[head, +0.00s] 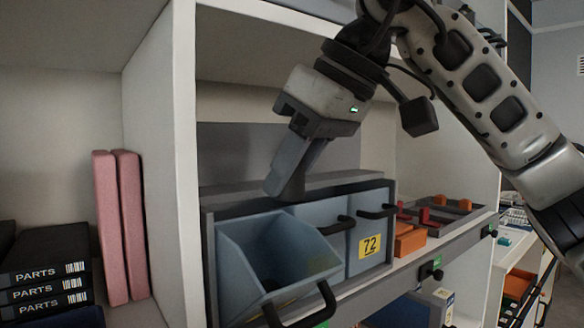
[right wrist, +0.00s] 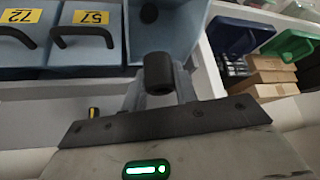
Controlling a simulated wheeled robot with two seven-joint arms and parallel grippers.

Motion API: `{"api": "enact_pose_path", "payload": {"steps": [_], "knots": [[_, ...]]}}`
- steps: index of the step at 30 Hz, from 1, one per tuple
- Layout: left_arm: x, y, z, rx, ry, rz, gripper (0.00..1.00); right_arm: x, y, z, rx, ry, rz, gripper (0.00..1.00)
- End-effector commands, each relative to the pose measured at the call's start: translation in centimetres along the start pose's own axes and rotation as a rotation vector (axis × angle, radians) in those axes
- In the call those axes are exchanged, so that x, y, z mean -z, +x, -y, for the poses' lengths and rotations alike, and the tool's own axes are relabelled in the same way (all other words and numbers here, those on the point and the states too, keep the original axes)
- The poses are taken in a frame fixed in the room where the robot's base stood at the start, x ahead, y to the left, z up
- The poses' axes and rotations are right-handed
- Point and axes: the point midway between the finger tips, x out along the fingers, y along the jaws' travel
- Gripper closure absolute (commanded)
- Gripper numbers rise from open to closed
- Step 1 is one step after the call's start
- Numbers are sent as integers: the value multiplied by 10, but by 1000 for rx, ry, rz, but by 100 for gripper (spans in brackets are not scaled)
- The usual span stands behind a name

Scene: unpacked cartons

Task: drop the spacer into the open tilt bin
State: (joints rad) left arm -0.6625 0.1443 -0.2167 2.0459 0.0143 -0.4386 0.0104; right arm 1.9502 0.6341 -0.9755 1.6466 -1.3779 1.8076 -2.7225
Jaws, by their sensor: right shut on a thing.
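The open tilt bin (head: 234,265) is a blue-grey bin tipped forward in the lower middle of the head view, with a black handle at its front. It also shows at the top of the right wrist view (right wrist: 185,28). My right gripper (head: 284,190) points down above the back part of the open bin. It is shut on the spacer (right wrist: 159,73), a short dark cylinder between the fingertips in the right wrist view. The spacer is hard to tell from the dark fingers in the head view. A dark round thing (right wrist: 149,13) shows inside the bin. My left gripper is not in view.
A closed bin labelled 72 (head: 369,245) stands right of the open one. Orange and red parts (head: 410,242) lie farther right on the shelf. A white upright panel (head: 170,150) stands to the left, with pink slabs (head: 120,225) and PARTS boxes (head: 45,275) beyond it.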

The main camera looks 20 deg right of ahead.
Motion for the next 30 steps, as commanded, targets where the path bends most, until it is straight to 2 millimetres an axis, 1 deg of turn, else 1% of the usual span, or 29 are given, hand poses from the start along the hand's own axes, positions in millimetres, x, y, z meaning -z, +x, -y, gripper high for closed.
{"api": "enact_pose_path", "payload": {"steps": [6,7,8,9,17,20,23,26,30], "knots": [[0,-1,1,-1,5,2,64,0,0,0,0,1,0,93],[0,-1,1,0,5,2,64,0,0,0,0,1,0,66],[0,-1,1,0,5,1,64,0,0,0,0,1,0,58],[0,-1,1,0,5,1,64,0,0,0,0,1,0,46],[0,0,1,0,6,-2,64,0,0,0,0,1,0,46],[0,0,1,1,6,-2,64,1,-4,0,0,1,-1,46],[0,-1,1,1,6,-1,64,1,-16,0,0,1,-1,46],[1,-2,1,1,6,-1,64,1,-36,0,-1,2,-4,46],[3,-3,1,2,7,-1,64,2,-71,0,-1,1,-5,46]]}}
